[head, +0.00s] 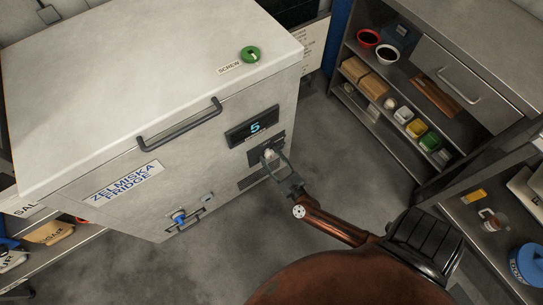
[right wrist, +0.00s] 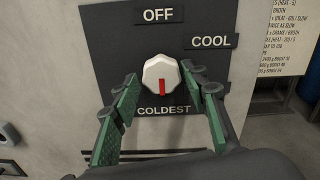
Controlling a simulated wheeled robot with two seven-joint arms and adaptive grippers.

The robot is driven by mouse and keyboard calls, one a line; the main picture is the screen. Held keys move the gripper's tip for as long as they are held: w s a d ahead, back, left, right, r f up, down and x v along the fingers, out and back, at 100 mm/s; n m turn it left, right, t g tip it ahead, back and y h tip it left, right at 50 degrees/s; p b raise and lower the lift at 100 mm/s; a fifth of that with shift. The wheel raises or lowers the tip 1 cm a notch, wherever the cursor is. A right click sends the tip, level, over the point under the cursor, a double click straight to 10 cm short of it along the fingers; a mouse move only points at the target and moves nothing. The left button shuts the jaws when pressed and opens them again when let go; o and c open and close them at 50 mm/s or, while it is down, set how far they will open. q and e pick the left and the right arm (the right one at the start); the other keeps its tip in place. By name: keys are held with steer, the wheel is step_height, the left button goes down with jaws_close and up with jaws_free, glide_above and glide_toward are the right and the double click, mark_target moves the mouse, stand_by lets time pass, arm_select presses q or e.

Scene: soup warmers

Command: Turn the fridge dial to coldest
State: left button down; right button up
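The fridge (head: 100,100) is a large white chest with a "ZELMISKA FRIDGE" label on its front. Its dial (right wrist: 161,76) is a white knob with a red mark, on a dark plate labelled OFF, COOL and COLDEST. The red mark points down at COLDEST. My right gripper (right wrist: 158,94) is open around the dial, with one green-padded finger on each side. The right finger is close to the knob's edge; I cannot tell if it touches. In the head view the right gripper (head: 274,158) is at the dial plate, below a display (head: 252,127) reading 5. My left gripper is not in view.
A green screw (head: 250,54) sits on the fridge lid. A dark handle (head: 180,124) and a blue tap (head: 180,216) are on the front. Shelves (head: 405,130) with bowls and jars stand at the right. Open floor lies between.

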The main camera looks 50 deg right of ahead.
steer(key=shift+o, duration=0.8)
steer(key=shift+d+r, duration=0.1)
steer(key=shift+s, duration=0.1)
steer(key=v, duration=1.1)
steer(key=shift+s, duration=0.35)
steer(key=shift+a, duration=0.25)
